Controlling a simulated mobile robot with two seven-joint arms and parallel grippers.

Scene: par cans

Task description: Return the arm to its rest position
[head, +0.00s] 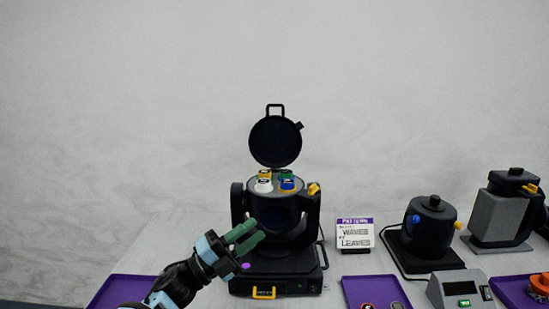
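My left arm comes in from the lower left. Its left gripper (246,239) has green fingers with a visible gap between them. It is in front of the left side of a black moving-head par can (274,222), and nothing shows between the fingers. The par can's round lid (275,142) stands open, and several coloured pieces, white, yellow, green and blue, sit on its top. I cannot tell whether the fingers touch the housing. My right gripper is not in view.
A purple tray (118,290) lies at the lower left, and another purple tray (376,281) lies right of centre. A sign (355,234), a dark pot-shaped device (430,226), a grey-black device (502,208) and a grey display box (459,288) stand to the right.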

